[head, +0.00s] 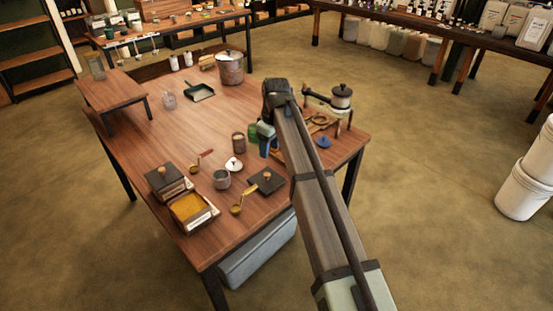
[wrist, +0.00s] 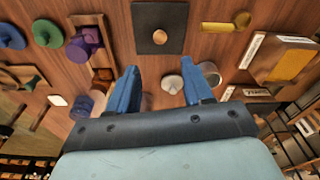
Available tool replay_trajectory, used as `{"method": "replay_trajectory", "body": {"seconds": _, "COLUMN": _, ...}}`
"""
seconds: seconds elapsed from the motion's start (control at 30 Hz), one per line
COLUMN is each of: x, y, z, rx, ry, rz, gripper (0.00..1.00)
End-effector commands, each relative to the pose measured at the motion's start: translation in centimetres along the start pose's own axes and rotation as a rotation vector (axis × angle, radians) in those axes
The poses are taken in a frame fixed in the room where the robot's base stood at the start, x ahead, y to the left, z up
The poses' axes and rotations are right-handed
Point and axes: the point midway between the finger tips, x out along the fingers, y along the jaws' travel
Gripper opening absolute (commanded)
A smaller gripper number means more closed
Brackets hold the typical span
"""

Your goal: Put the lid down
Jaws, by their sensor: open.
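A dark square lid (head: 266,181) with a round wooden knob lies on the table near its front edge. It also shows at the top of the wrist view (wrist: 152,40), ahead of my fingertips and apart from them. A small white lid (head: 234,164) with a knob sits on the table. In the wrist view a pale, cone-like lid (wrist: 172,84) shows between my fingers, with a grey cup (wrist: 210,75) beside it. My gripper (head: 265,138) has blue fingers. It is open, and its fingers (wrist: 160,74) stand wide apart with nothing held between them.
An open box of yellow powder (head: 190,208) and a box with a knobbed lid (head: 165,183) stand at the front left. A grey cup (head: 222,179) and brass scoop (head: 237,209) are near the square lid. A grinder (head: 341,97) stands right. The table's middle is largely clear.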

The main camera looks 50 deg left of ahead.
Motion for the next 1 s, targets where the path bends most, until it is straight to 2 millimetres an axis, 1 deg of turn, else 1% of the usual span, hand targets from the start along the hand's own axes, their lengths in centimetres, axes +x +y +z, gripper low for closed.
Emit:
{"method": "replay_trajectory", "body": {"seconds": 0.1, "x": -0.3, "y": 0.0, "z": 0.0, "rx": 0.0, "ry": 0.0, "rz": 0.0, "gripper": 0.5}}
{"method": "replay_trajectory", "body": {"seconds": 0.27, "x": -0.2, "y": 0.0, "z": 0.1, "rx": 0.002, "ry": -0.001, "rz": -0.001, "gripper": 0.5}}
{"method": "replay_trajectory", "body": {"seconds": 0.37, "x": 0.8, "y": 0.5, "z": 1.2, "rx": 0.022, "ry": -0.008, "rz": -0.004, "gripper": 0.5}}
{"method": "replay_trajectory", "body": {"seconds": 0.43, "x": 2.4, "y": 1.2, "z": 3.0, "rx": 0.054, "ry": -0.018, "rz": -0.009, "gripper": 0.5}}
{"method": "replay_trajectory", "body": {"seconds": 0.47, "x": 3.2, "y": 1.7, "z": 4.0, "rx": 0.073, "ry": -0.023, "rz": -0.012, "gripper": 0.5}}
{"method": "replay_trajectory", "body": {"seconds": 0.57, "x": 6.9, "y": 3.1, "z": 8.4, "rx": 0.153, "ry": -0.049, "rz": -0.026, "gripper": 0.5}}
{"method": "replay_trajectory", "body": {"seconds": 0.6, "x": 8.5, "y": 3.7, "z": 10.4, "rx": 0.19, "ry": -0.059, "rz": -0.031, "gripper": 0.5}}
{"method": "replay_trajectory", "body": {"seconds": 0.67, "x": 10.9, "y": 4.4, "z": 13.4, "rx": 0.245, "ry": -0.075, "rz": -0.039, "gripper": 0.5}}
{"method": "replay_trajectory", "body": {"seconds": 0.7, "x": 12.4, "y": 4.8, "z": 15.4, "rx": 0.282, "ry": -0.086, "rz": -0.045, "gripper": 0.5}}
{"method": "replay_trajectory", "body": {"seconds": 0.73, "x": 13.5, "y": 5.1, "z": 17.0, "rx": 0.309, "ry": -0.094, "rz": -0.05, "gripper": 0.5}}
{"method": "replay_trajectory", "body": {"seconds": 0.77, "x": 14.6, "y": 5.2, "z": 18.5, "rx": 0.336, "ry": -0.101, "rz": -0.054, "gripper": 0.5}}
{"method": "replay_trajectory", "body": {"seconds": 0.8, "x": 16.0, "y": 5.5, "z": 20.5, "rx": 0.373, "ry": -0.112, "rz": -0.06, "gripper": 0.5}}
{"method": "replay_trajectory", "body": {"seconds": 0.87, "x": 18.1, "y": 5.6, "z": 23.6, "rx": 0.427, "ry": -0.128, "rz": -0.07, "gripper": 0.5}}
{"method": "replay_trajectory", "body": {"seconds": 0.9, "x": 19.4, "y": 5.6, "z": 25.6, "rx": 0.463, "ry": -0.138, "rz": -0.076, "gripper": 0.5}}
{"method": "replay_trajectory", "body": {"seconds": 0.97, "x": 21.3, "y": 5.4, "z": 28.6, "rx": 0.518, "ry": -0.153, "rz": -0.085, "gripper": 0.5}}
{"method": "replay_trajectory", "body": {"seconds": 1.0, "x": 22.5, "y": 5.2, "z": 30.6, "rx": 0.552, "ry": -0.163, "rz": -0.092, "gripper": 0.5}}
